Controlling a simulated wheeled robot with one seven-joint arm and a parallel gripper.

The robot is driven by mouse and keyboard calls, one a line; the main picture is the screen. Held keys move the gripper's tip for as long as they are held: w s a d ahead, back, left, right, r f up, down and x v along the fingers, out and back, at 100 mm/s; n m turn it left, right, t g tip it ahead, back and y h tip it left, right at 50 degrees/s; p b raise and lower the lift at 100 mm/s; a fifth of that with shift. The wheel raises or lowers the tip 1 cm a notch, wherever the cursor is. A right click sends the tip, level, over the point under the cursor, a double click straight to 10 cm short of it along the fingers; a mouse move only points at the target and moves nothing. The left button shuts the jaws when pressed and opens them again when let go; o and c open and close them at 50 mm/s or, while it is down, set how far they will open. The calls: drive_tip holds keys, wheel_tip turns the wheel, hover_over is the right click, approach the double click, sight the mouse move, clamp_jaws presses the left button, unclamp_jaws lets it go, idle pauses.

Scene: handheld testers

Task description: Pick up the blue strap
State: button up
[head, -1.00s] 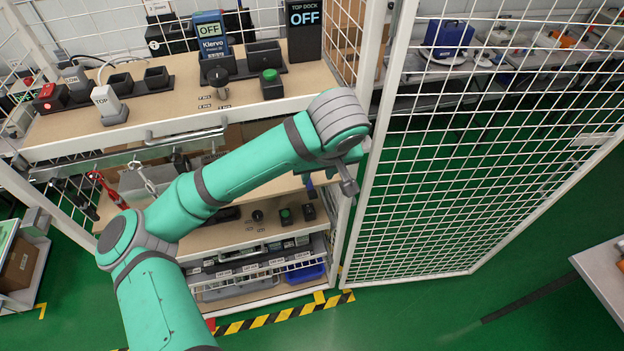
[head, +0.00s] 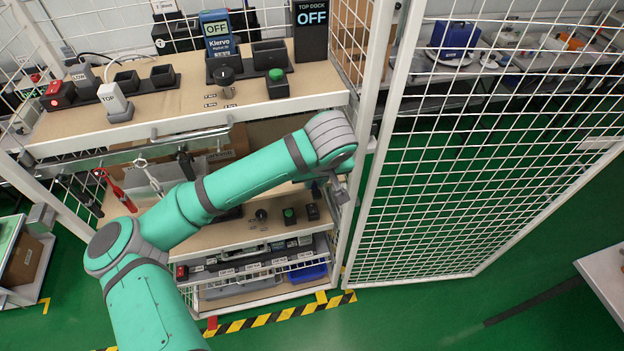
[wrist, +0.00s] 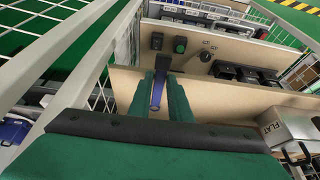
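The blue strap (wrist: 157,92) shows in the wrist view as a narrow dark-blue strip with a paler lower end. It lies between the two green fingers of my gripper (wrist: 160,78), in front of the shelf boards. The fingers are apart, and I cannot tell whether either touches the strap. In the head view my arm's wrist end is beside the rack's right post, and the fingers and strap are too small and covered to make out clearly.
The rack's upper shelf (head: 180,105) holds testers and docks. A lower shelf (head: 235,236) has a green button (head: 289,215) and a black knob (head: 261,215). A white mesh panel (head: 450,190) stands close on the right. Red and white hooks hang at the left.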

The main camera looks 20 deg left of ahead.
clamp_jaws()
drive_tip(key=shift+r, duration=0.5)
wheel_tip(320, 180, up, 2)
drive_tip(key=shift+r, duration=0.15)
drive_tip(key=s+d+r, duration=0.1)
drive_tip(key=s+r, duration=0.8)
drive_tip(key=s, duration=0.5)
drive_tip(key=shift+r, duration=0.4)
drive_tip(key=shift+d, duration=0.15)
